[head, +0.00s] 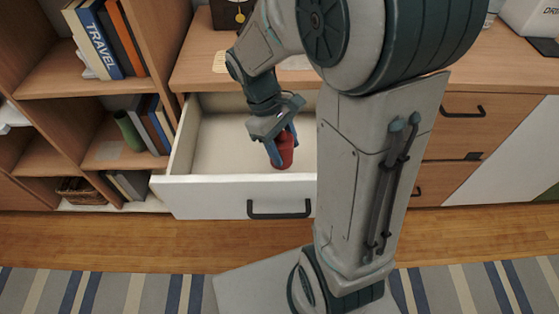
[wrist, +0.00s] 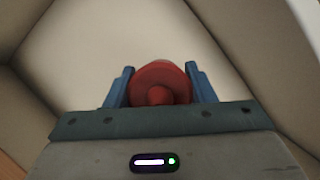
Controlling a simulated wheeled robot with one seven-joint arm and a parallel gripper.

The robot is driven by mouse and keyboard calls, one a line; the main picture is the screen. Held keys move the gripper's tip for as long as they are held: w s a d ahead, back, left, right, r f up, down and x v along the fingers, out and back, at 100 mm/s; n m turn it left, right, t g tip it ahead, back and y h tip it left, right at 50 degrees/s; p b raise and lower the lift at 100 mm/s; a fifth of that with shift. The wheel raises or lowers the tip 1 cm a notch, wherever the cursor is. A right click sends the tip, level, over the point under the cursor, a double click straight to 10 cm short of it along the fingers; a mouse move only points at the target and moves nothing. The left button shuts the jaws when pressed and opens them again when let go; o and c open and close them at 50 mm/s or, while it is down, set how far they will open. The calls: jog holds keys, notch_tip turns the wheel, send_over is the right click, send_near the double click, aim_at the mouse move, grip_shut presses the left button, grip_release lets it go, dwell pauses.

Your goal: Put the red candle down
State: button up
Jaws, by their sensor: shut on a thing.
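The red candle (head: 284,152) is between the blue fingers of my gripper (head: 279,150), inside an open white drawer (head: 205,150). My gripper is shut on it. In the wrist view the candle (wrist: 160,85) shows its round red end between the two fingers of my gripper (wrist: 160,88), with the pale drawer floor beyond. I cannot tell whether the candle touches the drawer floor. My arm hides the right part of the drawer.
A wooden shelf (head: 60,80) with books and a green vase (head: 128,131) stands at the left. The wooden counter top (head: 200,66) lies above the drawer. The drawer floor around the candle looks bare. A striped rug (head: 110,292) lies in front.

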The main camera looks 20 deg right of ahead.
jog(key=shift+a+f, duration=0.4)
jog(key=shift+a, duration=0.1)
jog(key=shift+f+b, duration=0.85)
jog(key=shift+f, duration=1)
jog(key=shift+f, duration=0.2)
jog(key=o, duration=1.1)
jog(key=shift+o, duration=0.2)
